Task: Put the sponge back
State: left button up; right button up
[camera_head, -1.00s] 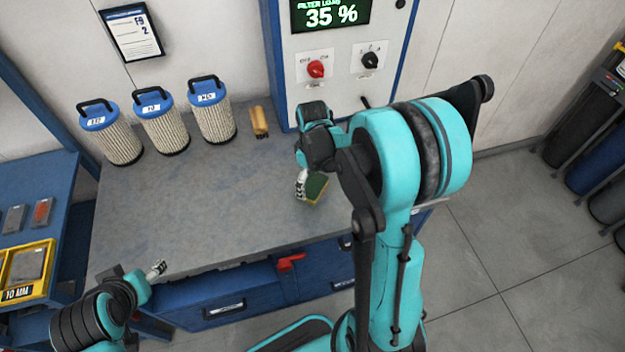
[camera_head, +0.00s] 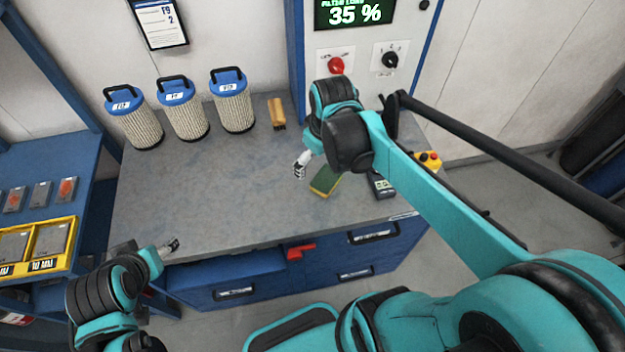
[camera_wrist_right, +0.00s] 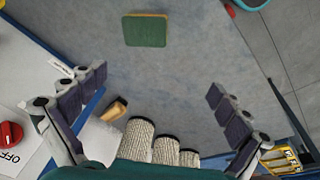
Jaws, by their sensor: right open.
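The sponge (camera_head: 325,181), green on top with a yellow edge, lies flat on the grey workbench (camera_head: 200,215) near its right front part. It also shows in the right wrist view (camera_wrist_right: 145,30), ahead of the fingers and apart from them. My right gripper (camera_head: 301,165) is just left of and behind the sponge in the head view. In the right wrist view its fingers (camera_wrist_right: 155,95) are spread wide with nothing between them. My left gripper (camera_head: 172,246) is over the bench's front left edge, and its finger opening is too small to tell.
Several blue-capped filters, one of them here (camera_head: 232,100), stand at the back of the bench. A wooden brush (camera_head: 277,113) lies beside them. A dark device (camera_head: 381,186) sits right of the sponge. A control cabinet (camera_head: 362,75) stands behind. The bench's middle is clear.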

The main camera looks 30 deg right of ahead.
jog(key=s+a+m+t, duration=0.4)
jog(key=s+a, duration=0.2)
jog(key=s, duration=0.1)
jog(key=shift+r, duration=0.2)
notch_tip(320, 180, down, 9)
jog(key=b, duration=0.9)
